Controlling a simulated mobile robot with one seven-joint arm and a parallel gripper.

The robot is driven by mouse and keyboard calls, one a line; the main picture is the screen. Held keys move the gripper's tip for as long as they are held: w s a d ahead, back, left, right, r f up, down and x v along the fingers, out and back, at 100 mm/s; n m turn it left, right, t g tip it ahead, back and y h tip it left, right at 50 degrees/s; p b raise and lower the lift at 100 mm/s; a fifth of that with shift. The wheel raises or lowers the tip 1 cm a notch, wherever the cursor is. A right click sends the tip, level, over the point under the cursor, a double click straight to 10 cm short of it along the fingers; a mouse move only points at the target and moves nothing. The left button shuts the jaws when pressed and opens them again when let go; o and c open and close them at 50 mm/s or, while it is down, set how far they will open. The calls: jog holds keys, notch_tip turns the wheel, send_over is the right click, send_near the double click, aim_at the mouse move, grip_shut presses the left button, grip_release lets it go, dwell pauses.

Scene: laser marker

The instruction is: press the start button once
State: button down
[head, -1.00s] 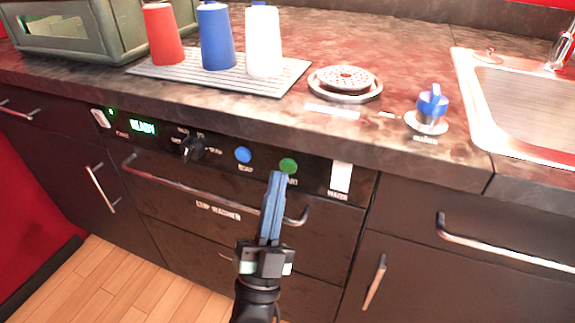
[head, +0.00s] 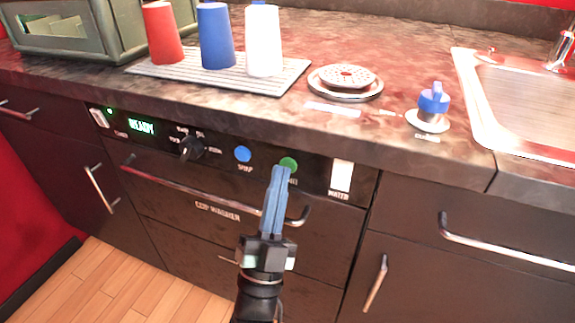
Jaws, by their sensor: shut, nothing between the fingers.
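The fingertips overlap the lower edge of the green button in the head view. I cannot tell whether they touch it. The display (head: 141,127) reads READY in green.
A black knob (head: 190,148), a white power switch (head: 99,118) and a white water panel (head: 341,176) share the front. The washer's bar handle (head: 190,188) runs below, passing behind my fingers. Cups stand on a ribbed mat (head: 285,82) above.

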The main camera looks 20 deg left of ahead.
jog(key=shift+w, duration=0.3)
jog(key=shift+s, duration=0.15)
dwell(0.4)
jog(key=shift+s, duration=0.7)
jog(key=s+p, duration=0.2)
jog(key=s, duration=0.3)
jog(key=shift+a, duration=0.1)
dwell(0.6)
